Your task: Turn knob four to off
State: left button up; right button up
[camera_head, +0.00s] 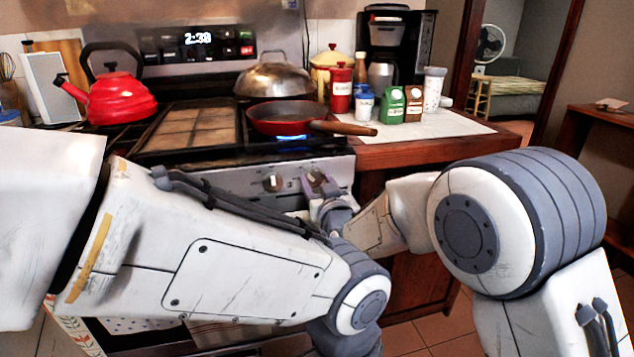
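The stove's silver front panel (235,180) carries knobs, and one knob (272,182) shows clear of my arms. My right gripper (316,183) is small in the picture, at the panel's right end, where it covers the right-most knob place. Whether its fingers touch or close on a knob is too small to tell. A blue flame (291,137) burns under the red pan (287,112) on the front right burner. My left arm crosses the lower left and hides the left part of the panel. My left gripper is not in view.
A red kettle (118,97) and a domed lid (275,77) stand on the stove. The pan's wooden handle (343,128) juts right over the counter (400,150), above my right gripper. Jars and a coffee maker (394,47) stand on the counter.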

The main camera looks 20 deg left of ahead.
jog(key=shift+d+f+m+b, duration=0.1)
jog(key=shift+f+m+b, duration=0.05)
jog(key=shift+m+b, duration=1.9)
jog(key=shift+w+m+b, duration=0.1)
jog(key=shift+m+b, duration=0.8)
jog(key=shift+m, duration=1.55)
jog(key=o, duration=1.4)
jog(key=p+v, duration=0.1)
jog(key=v, duration=0.9)
jog(key=shift+d, duration=0.25)
